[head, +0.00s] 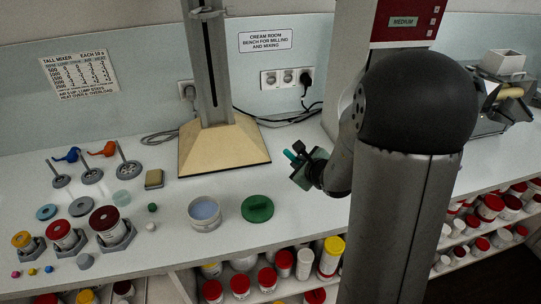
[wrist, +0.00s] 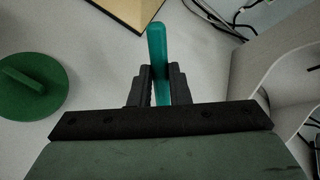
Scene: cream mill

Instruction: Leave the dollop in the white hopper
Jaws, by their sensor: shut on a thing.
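My gripper (head: 308,170) is above the middle of the bench in the head view. It is shut on a teal stick-like tool (head: 292,156). In the wrist view the tool (wrist: 157,45) stands out past the fingertips (wrist: 161,70). I cannot make out a dollop on it. A pale hopper (head: 502,62), likely the white hopper, sits on top of a machine at the far right, well away from my gripper. An open tub (head: 205,222) with pale blue contents stands left of my gripper, beside a green lid (head: 257,209).
A grey column on a cream base (head: 222,150) stands behind the tub. A tall machine with a red panel (head: 403,22) stands between my gripper and the hopper. Weights, jars and small tools fill the bench's left side. Lidded jars (head: 331,255) stand on shelves below.

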